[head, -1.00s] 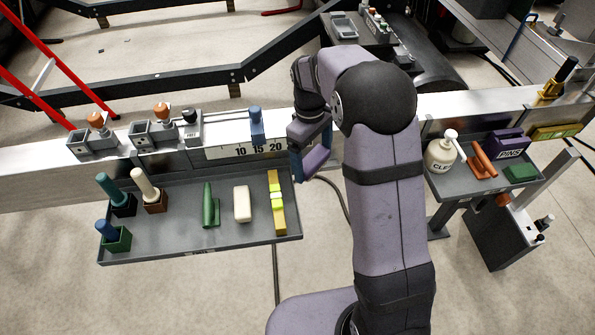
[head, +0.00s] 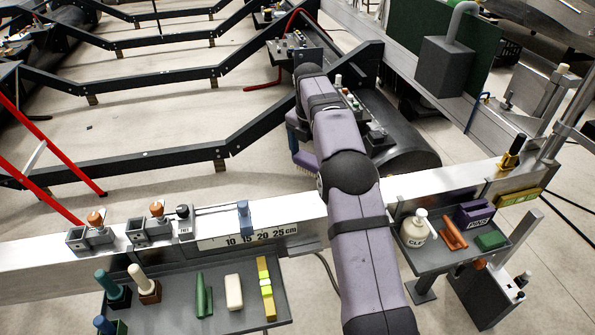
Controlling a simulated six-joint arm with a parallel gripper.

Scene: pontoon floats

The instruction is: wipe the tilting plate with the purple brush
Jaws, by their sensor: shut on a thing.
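The purple brush (head: 306,160) hangs at the end of my arm, left of the forearm, and is partly hidden by it. My gripper (head: 294,137) is shut on the brush and is itself mostly hidden behind its own links. The brush is beyond the long metal beam, near the dark float, and appears clear of the beam. I cannot tell which surface is the tilting plate. Contact between the brush and any surface cannot be made out.
The metal beam (head: 60,268) crosses the front, carrying clamps and a blue slider (head: 244,217). A left tray (head: 190,319) holds tools; a right tray (head: 430,263) holds a bottle, an orange tool and a pins box. The black float (head: 405,160) and dark frame bars (head: 150,165) lie beyond.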

